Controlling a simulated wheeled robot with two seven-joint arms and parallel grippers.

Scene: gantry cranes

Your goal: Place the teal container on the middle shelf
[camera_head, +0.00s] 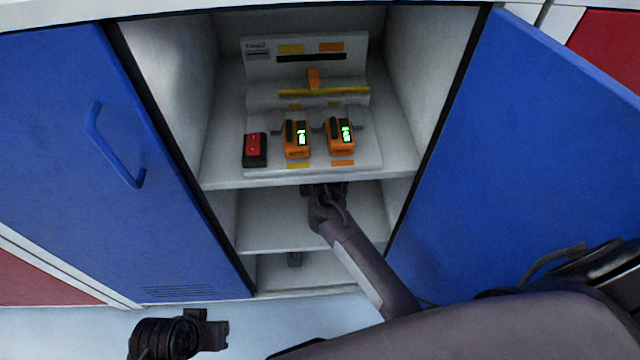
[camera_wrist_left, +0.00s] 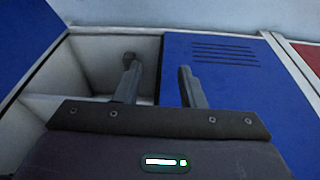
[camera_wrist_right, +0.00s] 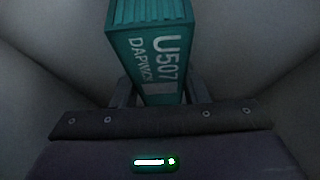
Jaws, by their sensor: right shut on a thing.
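The teal container (camera_wrist_right: 150,55), with white lettering, is between the fingers of my right gripper (camera_wrist_right: 158,90) in the right wrist view. My right gripper is shut on it. In the head view my right arm reaches into the cabinet, and the right gripper (camera_head: 325,190) is over the middle shelf (camera_head: 270,222), just under the upper shelf's front edge. The container is hidden there, so I cannot tell whether it touches the shelf. My left gripper (camera_head: 215,330) is outside the cabinet at the lower left. Its fingers are apart and empty in the left wrist view (camera_wrist_left: 158,75).
The upper shelf (camera_head: 225,178) holds two orange devices (camera_head: 297,138) (camera_head: 340,136) and a red-and-black box (camera_head: 254,150). Blue doors (camera_head: 75,130) (camera_head: 530,150) flank the opening.

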